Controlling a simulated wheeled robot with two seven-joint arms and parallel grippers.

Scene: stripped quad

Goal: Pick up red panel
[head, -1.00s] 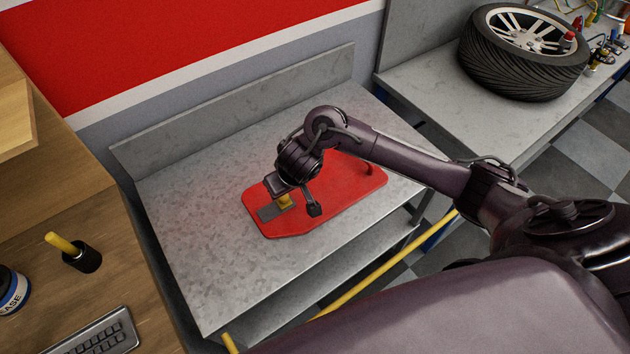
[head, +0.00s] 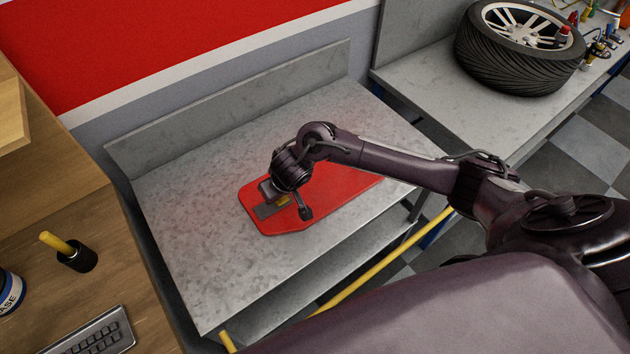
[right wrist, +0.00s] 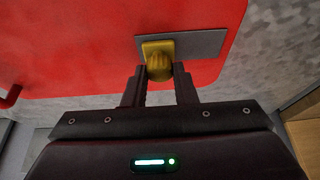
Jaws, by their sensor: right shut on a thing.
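The red panel (head: 330,208) lies flat over the metal bench in the head view, with its right part hidden behind my right arm. It fills much of the right wrist view (right wrist: 70,50). A grey plate (right wrist: 205,43) with a yellow knob (right wrist: 158,62) sits near one end of the panel. My right gripper (right wrist: 159,76) is shut on the yellow knob, with one finger on each side of it. In the head view my right gripper (head: 280,199) is over the grey plate. My left gripper is not in view.
The metal bench (head: 200,240) has bare room left of the panel and a raised back edge. A wooden desk (head: 60,200) with a yellow-handled tool (head: 72,250) stands at left. A tire (head: 515,50) lies on another bench at back right.

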